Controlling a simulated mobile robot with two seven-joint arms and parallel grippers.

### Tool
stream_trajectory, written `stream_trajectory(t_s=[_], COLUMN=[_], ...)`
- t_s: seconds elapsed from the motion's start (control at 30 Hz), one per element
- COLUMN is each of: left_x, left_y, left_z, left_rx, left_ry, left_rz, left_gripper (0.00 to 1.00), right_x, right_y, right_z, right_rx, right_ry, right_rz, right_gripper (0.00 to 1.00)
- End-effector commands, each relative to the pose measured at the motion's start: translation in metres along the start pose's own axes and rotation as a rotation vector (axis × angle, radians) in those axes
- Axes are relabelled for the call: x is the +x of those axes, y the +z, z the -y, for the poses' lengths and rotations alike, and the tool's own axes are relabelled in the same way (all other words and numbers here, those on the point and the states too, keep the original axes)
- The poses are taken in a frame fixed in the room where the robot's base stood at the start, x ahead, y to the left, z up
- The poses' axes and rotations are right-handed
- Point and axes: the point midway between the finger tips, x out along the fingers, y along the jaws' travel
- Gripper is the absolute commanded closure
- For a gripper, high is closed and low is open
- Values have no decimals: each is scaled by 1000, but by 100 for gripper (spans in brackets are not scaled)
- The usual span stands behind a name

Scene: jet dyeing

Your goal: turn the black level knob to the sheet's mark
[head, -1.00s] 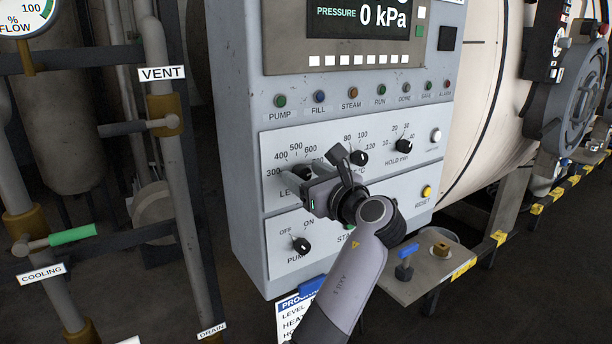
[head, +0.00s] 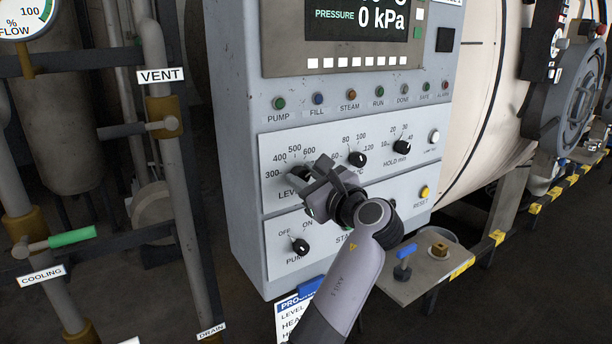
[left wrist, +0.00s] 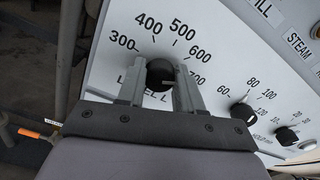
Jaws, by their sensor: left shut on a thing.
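The black level knob (left wrist: 160,73) sits in the middle of its dial, with 300, 400, 500, 600 and 700 printed around it in the left wrist view. My left gripper (left wrist: 160,88) is shut on it, one finger on each side. In the head view the gripper (head: 312,183) covers most of the knob (head: 301,172). I cannot read the knob's pointer clearly. The white sheet (head: 290,318) with a blue header hangs below the panel. Its level line shows at the left, but my arm hides the value. My right gripper is not in view.
The temperature knob (head: 357,160) and hold knob (head: 401,147) are close to the right of my gripper. The pump knob (head: 301,246) is below. A metal shelf (head: 430,268) juts out to the right of my forearm. Pipes with valve handles stand at the left.

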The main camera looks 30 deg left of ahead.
Motion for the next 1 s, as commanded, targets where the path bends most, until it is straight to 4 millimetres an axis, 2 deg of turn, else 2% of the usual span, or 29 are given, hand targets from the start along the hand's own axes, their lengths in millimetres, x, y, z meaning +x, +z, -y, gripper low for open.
stream_trajectory(t_s=[0.47,1.0], left_x=[0,0], left_y=[-1,-3], left_z=[-2,-3], left_rx=[-453,-932], left_ry=[-1,-1], left_rz=[2,2], left_gripper=[95,95], right_x=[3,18], right_y=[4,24], right_z=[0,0], right_rx=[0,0], right_ry=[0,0], right_rz=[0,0], right_gripper=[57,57])
